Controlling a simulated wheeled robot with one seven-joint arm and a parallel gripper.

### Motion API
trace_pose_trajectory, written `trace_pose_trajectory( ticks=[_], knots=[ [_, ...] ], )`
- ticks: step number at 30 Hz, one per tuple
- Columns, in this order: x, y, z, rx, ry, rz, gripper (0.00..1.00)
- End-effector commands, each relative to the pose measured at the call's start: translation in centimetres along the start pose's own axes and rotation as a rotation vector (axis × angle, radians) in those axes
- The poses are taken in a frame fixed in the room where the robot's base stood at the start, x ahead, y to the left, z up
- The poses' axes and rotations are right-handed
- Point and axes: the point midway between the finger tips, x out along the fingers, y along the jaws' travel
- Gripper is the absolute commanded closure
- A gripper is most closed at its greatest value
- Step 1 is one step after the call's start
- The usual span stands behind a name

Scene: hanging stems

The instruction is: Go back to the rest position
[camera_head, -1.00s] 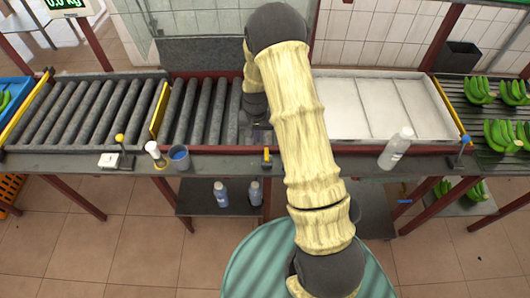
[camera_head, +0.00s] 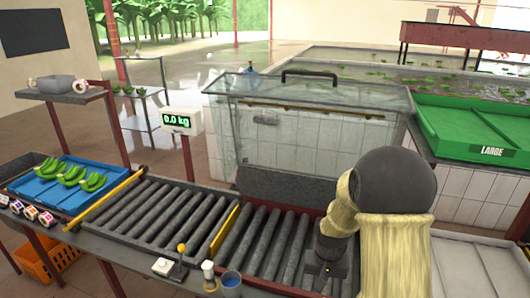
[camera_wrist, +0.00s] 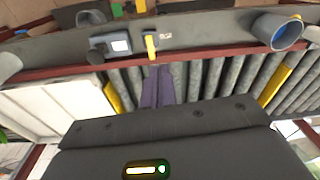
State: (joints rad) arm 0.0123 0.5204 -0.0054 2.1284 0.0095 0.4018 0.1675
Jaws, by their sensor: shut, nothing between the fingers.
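My arm, in a pale yellow cover with dark joints, stands at the right of the head view. My gripper (camera_head: 326,284) hangs at its end, dark grey and pointing down over the right-hand roller section (camera_head: 272,245). In the wrist view its two purple-grey fingers (camera_wrist: 159,75) lie side by side, closed together, with nothing held between them. The rollers spread beyond the fingers there. The head view does not show clearly how high the fingertips are above the rollers.
A blue cup (camera_head: 231,284) and a white bottle (camera_head: 209,276) stand on the front ledge. A scale display (camera_head: 177,121) reads 0.0 kg. A blue crate (camera_head: 60,190) of green bananas sits at left. A glass-topped tiled tank (camera_head: 300,130) stands behind the rollers. The left rollers are empty.

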Motion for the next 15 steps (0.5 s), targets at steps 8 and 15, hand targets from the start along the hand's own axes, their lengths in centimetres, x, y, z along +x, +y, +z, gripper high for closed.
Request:
trace_pose_trajectory(
  ticks=[8,15],
  knots=[
    [-6.2,0.8,6.0,-0.097,0.075,-0.011,1.00],
    [-9.3,1.6,11.4,-0.173,0.128,-0.014,1.00]
  ],
)
